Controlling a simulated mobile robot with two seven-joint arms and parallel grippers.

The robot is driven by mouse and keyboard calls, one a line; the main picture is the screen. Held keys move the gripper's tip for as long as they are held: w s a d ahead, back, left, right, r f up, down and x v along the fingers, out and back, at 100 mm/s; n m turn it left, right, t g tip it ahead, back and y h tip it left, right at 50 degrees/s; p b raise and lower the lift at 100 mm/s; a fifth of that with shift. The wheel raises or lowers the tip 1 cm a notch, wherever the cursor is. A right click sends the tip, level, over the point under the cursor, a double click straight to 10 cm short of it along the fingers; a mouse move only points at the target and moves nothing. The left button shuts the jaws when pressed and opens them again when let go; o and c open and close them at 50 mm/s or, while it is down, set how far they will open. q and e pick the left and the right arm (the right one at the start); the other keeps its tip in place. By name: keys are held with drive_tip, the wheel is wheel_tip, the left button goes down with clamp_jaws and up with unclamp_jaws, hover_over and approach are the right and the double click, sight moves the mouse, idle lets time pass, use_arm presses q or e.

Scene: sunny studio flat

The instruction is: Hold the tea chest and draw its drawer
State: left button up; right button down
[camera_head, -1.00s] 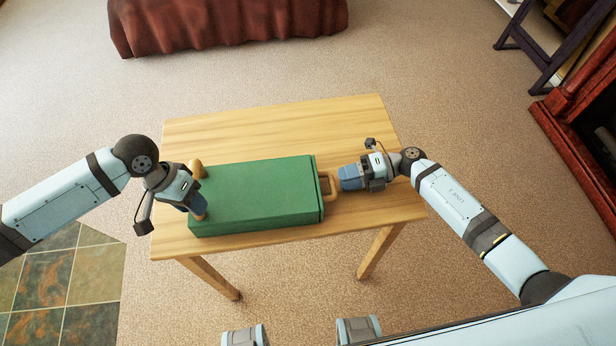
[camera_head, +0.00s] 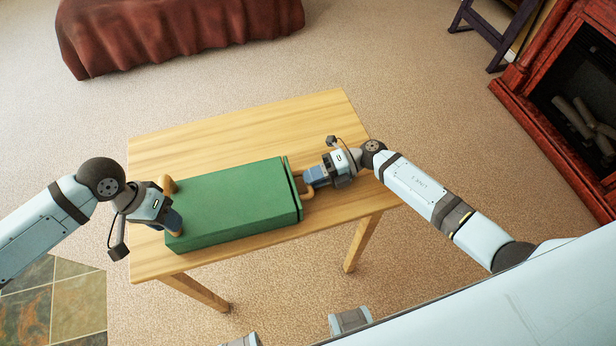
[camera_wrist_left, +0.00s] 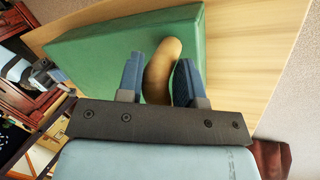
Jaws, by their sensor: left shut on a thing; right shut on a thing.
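The green tea chest (camera_head: 228,200) lies lengthwise on the wooden table. A tan curved handle (camera_head: 168,185) stands at its left end; it also shows in the left wrist view (camera_wrist_left: 162,62). My left gripper (camera_head: 172,218) is shut on this handle, with the blue fingers either side of it in the left wrist view. At the right end is the drawer's front (camera_head: 294,188), with a thin dark line between it and the chest body. My right gripper (camera_head: 312,180) is shut on the tan drawer handle (camera_head: 307,194), which its fingers partly hide.
The wooden table (camera_head: 250,120) has bare top behind the chest and a narrow strip in front. A red-brown draped piece of furniture (camera_head: 180,35) stands at the back. A red fireplace (camera_head: 545,60) is at the right. Carpet surrounds the table.

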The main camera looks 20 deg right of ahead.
drive_tip(key=v, duration=0.3)
drive_tip(key=f+v, duration=0.1)
drive_tip(key=v, duration=0.3)
drive_tip(key=f+v, duration=0.1)
drive_tip(key=v, duration=0.2)
drive_tip(key=shift+d, duration=0.5)
drive_tip(key=shift+w, duration=0.1)
drive_tip(key=c, duration=1.1)
unclamp_jaws()
drive_tip(key=shift+a, duration=0.1)
drive_tip(key=v, duration=1.2)
